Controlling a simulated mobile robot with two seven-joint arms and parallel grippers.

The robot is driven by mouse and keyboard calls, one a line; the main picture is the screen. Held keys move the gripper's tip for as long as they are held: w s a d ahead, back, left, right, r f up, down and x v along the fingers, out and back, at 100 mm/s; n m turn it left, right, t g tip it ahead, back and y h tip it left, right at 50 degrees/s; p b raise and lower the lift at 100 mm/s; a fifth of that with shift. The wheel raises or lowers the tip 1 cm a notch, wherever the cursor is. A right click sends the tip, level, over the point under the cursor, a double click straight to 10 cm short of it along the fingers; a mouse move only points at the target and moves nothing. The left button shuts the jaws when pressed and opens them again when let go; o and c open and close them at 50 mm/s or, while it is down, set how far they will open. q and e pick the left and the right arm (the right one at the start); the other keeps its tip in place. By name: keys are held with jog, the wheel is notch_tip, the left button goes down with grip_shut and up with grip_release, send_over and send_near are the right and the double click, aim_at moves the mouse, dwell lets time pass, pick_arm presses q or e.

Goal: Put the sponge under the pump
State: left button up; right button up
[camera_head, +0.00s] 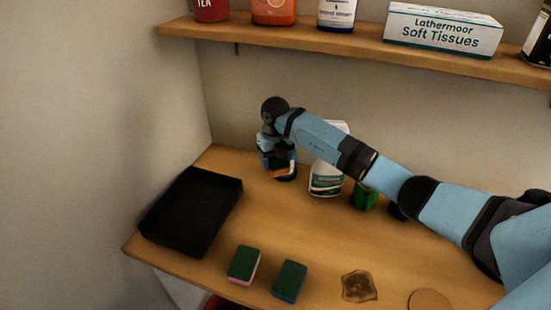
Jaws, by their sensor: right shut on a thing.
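Two green-topped sponges lie at the table's front: one with a pink underside (243,264) and one with a blue underside (289,281). My right gripper (279,160) is at the back left of the table, far behind both sponges. It is shut on a partly hidden thing (279,173) with orange, white and dark parts; I cannot tell exactly what it is. A white bottle (326,180) stands just right of the gripper, its upper part partly behind my arm. No pump head is clearly visible. My left gripper is not in view.
A black tray (172,245) lies at the left. A green container (363,198) stands right of the bottle. A brown patch (359,286) and a round disc (430,300) lie at the front right. A shelf (300,40) holding goods crosses above. The table's middle is clear.

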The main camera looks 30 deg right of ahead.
aim_at(275, 158)
jog(key=shift+f, duration=0.3)
jog(key=o, duration=0.9)
jog(key=shift+r, duration=0.35)
notch_tip(275, 158, up, 12)
jog(key=shift+f+b, duration=0.15)
jog(key=shift+b, duration=0.75)
jog(key=shift+r, duration=0.4)
jog(key=shift+f, duration=0.1)
